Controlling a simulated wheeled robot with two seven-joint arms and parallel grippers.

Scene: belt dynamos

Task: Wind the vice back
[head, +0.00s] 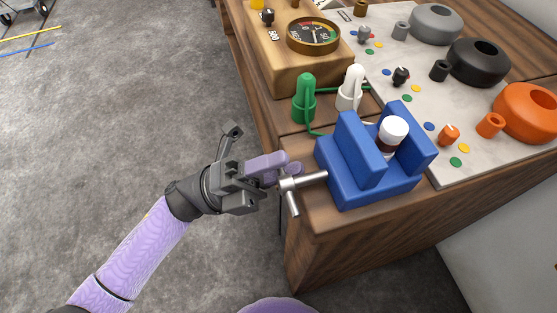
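The blue vice (358,160) stands at the near corner of the wooden bench, with two upright jaws. A small dark jar with a white cap (393,131) is between the jaws; whether both jaws touch it I cannot tell. The vice's metal screw and crossbar handle (291,186) stick out to the left, over the bench edge. My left gripper (288,169) comes in from the left, with its purple fingers at the upper end of the handle. The fingers overlap in this view, so their gap and any grip on the bar are unclear. My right gripper is out of view.
Behind the vice are a green terminal (304,100), a white terminal (350,88) with a green wire, and a wooden meter box (301,71). A pale board (447,168) with grey, black and orange rings lies to the right. Open floor lies left.

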